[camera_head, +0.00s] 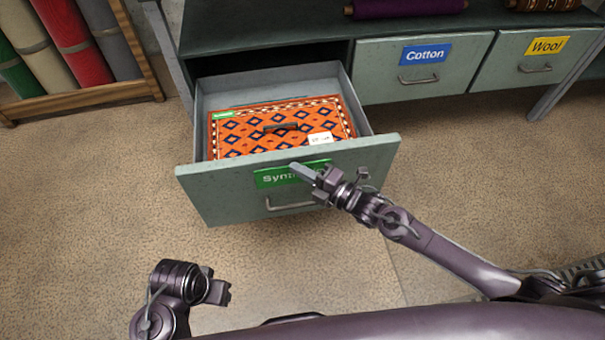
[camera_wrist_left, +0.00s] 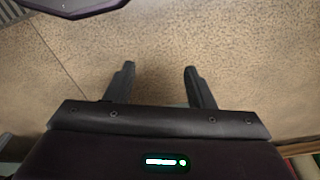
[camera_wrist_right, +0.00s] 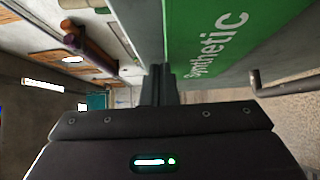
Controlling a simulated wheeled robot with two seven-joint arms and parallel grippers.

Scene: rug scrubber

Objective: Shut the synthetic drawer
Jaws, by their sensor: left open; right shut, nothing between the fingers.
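The synthetic drawer (camera_head: 225,198) is grey-green and pulled out, with a green label (camera_head: 268,178) and a grey bar handle (camera_head: 290,206) on its front. Inside lies a folded orange rug (camera_head: 245,135) with dark blue diamonds and a white tag. My right gripper (camera_head: 300,170) is shut and empty at the top of the drawer front, over the label. In the right wrist view its fingers (camera_wrist_right: 162,85) are together close to the drawer front; I cannot tell if they touch it. My left gripper (camera_wrist_left: 158,85) is open and empty above the floor, left of and in front of the drawer.
Closed drawers labelled Cotton (camera_head: 385,85) and Wool (camera_head: 508,75) are to the right. A wooden rack (camera_head: 85,98) of rolled rugs stands at the left. A purple roll (camera_head: 405,8) lies on the surface above. The floor (camera_head: 90,190) in front is clear.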

